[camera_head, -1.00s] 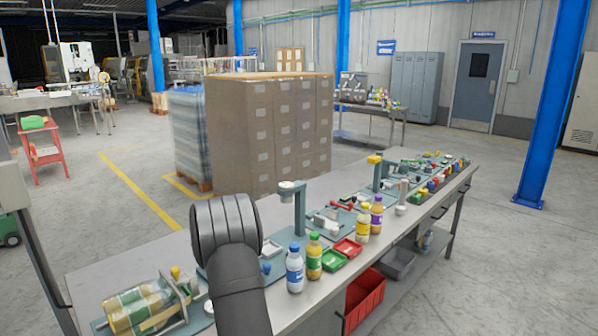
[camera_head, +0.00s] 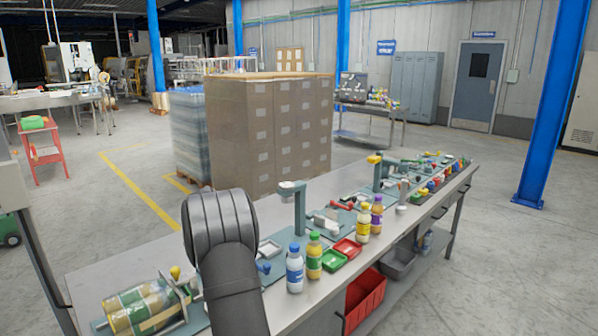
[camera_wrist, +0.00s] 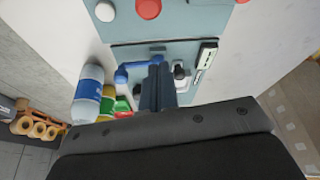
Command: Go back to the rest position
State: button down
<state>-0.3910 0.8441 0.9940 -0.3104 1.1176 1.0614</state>
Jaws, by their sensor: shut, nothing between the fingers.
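My gripper (camera_wrist: 158,86) shows in the wrist view, its two dark fingers together with nothing between them. It is above the workbench (camera_head: 170,245), over a grey-green fixture plate (camera_wrist: 125,55) with a blue lever (camera_wrist: 130,70) on it. In the head view my dark arm rises from the bottom edge in front of the bench, and the gripper itself is hidden behind it.
A bottle with a blue cap (camera_head: 294,268) and one with a green cap (camera_head: 314,256) stand near the bench's front edge, beside a green tray (camera_head: 333,260) and a red tray (camera_head: 347,248). A bundle of bottles (camera_head: 140,305) lies at left. Stacked cartons (camera_head: 270,135) stand behind.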

jog(key=v, duration=0.6)
jog(key=x, duration=1.1)
jog(key=shift+s+f, duration=0.25)
jog(key=shift+s+a+r, duration=0.2)
jog(key=shift+s+a, duration=0.55)
jog(key=shift+d+n, duration=0.15)
jog(key=shift+n, duration=0.15)
jog(key=shift+w+d+f+n, duration=0.1)
jog(key=shift+w+d+n, duration=0.15)
jog(key=shift+w, duration=0.2)
jog(key=shift+w+d+n+t+y, duration=0.15)
jog(key=shift+w+n+y, duration=0.2)
jog(key=shift+w+n, duration=0.4)
jog(key=shift+w+d+n+t+y, duration=0.2)
jog(key=shift+w+n+y, duration=0.15)
jog(key=shift+w+n, duration=0.3)
jog(key=shift+w+d+n+y, duration=0.1)
jog(key=shift+w+n+y, duration=0.2)
jog(key=shift+w+n, duration=0.55)
jog(key=w, duration=0.1)
jog(key=w+r, duration=0.1)
jog(key=w, duration=0.1)
jog(key=shift+w+r, duration=0.15)
jog(key=shift+w, duration=0.1)
jog(key=v, duration=0.7)
jog(key=c, duration=2.2)
grip_release()
